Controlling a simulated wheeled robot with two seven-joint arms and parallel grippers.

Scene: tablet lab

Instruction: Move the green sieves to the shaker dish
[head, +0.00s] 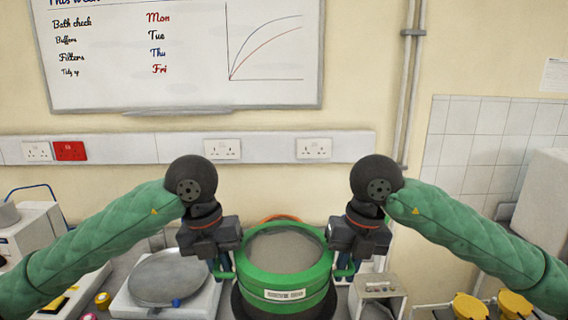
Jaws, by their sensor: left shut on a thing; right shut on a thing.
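A green sieve (284,281) with a grey mesh inside and a white label on its front is in the lower middle of the head view. My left gripper (225,268) is shut on its left handle, and my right gripper (343,266) is shut on its right handle. The sieve looks level. A dark round base (240,305) shows below it; I cannot tell whether they touch. A round grey dish (167,278) sits on a white device to the left; I cannot tell whether it is the shaker dish.
A small grey box (378,292) stands right of the sieve. Yellow-lidded items (470,306) are at the lower right. White equipment stands at the far left and far right. An orange rim (281,218) shows behind the sieve. The wall with a whiteboard (180,55) is behind the bench.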

